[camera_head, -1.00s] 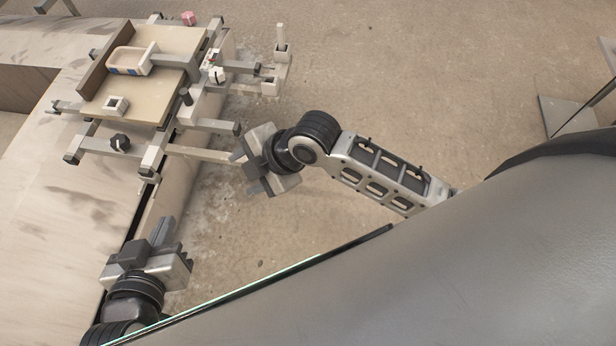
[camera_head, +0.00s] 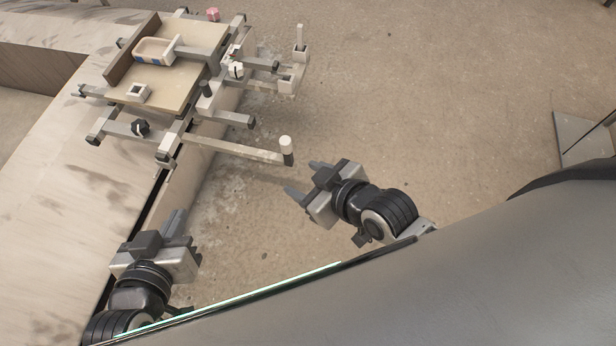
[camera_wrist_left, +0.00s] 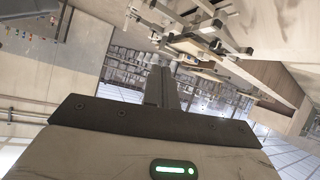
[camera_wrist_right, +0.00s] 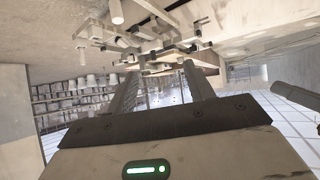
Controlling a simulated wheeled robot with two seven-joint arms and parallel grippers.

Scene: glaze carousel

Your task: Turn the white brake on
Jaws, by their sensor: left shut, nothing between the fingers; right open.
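The fixture on the bench has a white knob with a dark mark (camera_head: 236,70) on its right side and a black knob (camera_head: 140,128) at its front left. A long bar reaches right and ends in an upright white-capped post (camera_head: 287,146). I cannot tell for certain which of the white parts is the brake. My right gripper (camera_head: 305,180) is open and empty, a little right of and nearer than that post, not touching it. My left gripper (camera_head: 173,222) is shut and empty beside the bench edge, nearer than the fixture.
A beige board (camera_head: 185,85) on the fixture carries a cream dish with a blue band (camera_head: 155,50) and a small white square block (camera_head: 138,92). Another white post (camera_head: 300,38) stands at the far right. A pink piece (camera_head: 213,13) is behind. Floor right of the fixture is clear.

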